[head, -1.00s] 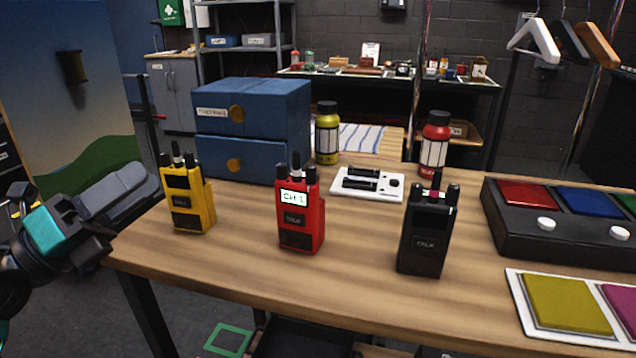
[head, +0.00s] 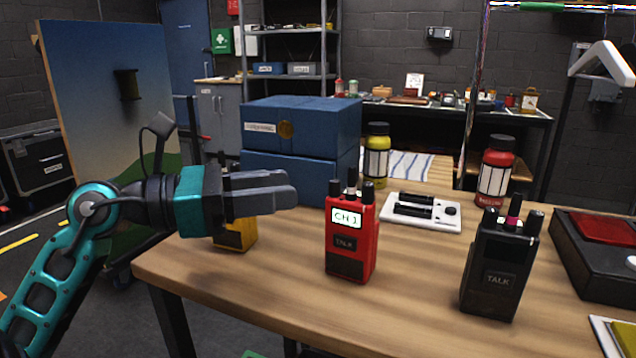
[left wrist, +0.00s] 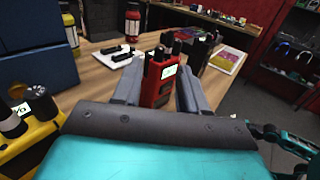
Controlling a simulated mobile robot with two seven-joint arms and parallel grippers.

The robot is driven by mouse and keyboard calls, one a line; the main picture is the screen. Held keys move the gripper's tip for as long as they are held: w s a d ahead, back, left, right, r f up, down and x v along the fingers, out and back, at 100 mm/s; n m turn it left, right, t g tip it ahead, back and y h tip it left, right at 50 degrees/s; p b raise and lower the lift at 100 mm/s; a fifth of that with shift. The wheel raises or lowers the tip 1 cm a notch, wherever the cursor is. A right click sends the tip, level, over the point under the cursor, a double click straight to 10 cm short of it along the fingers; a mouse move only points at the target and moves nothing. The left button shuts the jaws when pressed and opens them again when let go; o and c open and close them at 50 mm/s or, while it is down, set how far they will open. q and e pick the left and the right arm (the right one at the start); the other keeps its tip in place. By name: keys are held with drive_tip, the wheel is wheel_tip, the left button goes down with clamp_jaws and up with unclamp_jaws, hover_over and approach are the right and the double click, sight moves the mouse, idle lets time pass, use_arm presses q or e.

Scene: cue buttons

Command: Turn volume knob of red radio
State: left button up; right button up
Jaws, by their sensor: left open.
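The red radio (head: 352,236) stands upright on the wooden table (head: 420,300). It has a lit screen reading "CH 1", a TALK panel, and dark knobs and an antenna on top. My left gripper (head: 292,192) is to the left of the radio, at about the height of its top, pointing right towards it. In the left wrist view the red radio (left wrist: 158,80) shows beyond and between the two open fingers (left wrist: 156,90), apart from them. The yellow radio (head: 238,233) is partly hidden behind my left gripper. A black radio (head: 500,268) stands to the right. My right gripper is not in view.
Blue drawers (head: 300,140) stand behind the gripper. A button box (head: 590,255) is at the right. The table front is clear.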

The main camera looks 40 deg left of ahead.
sight(335, 188)
use_arm(q)
drive_tip(key=x, duration=0.6)
drive_tip(key=shift+p, duration=0.35)
drive_tip(key=shift+w, duration=0.1)
clamp_jaws()
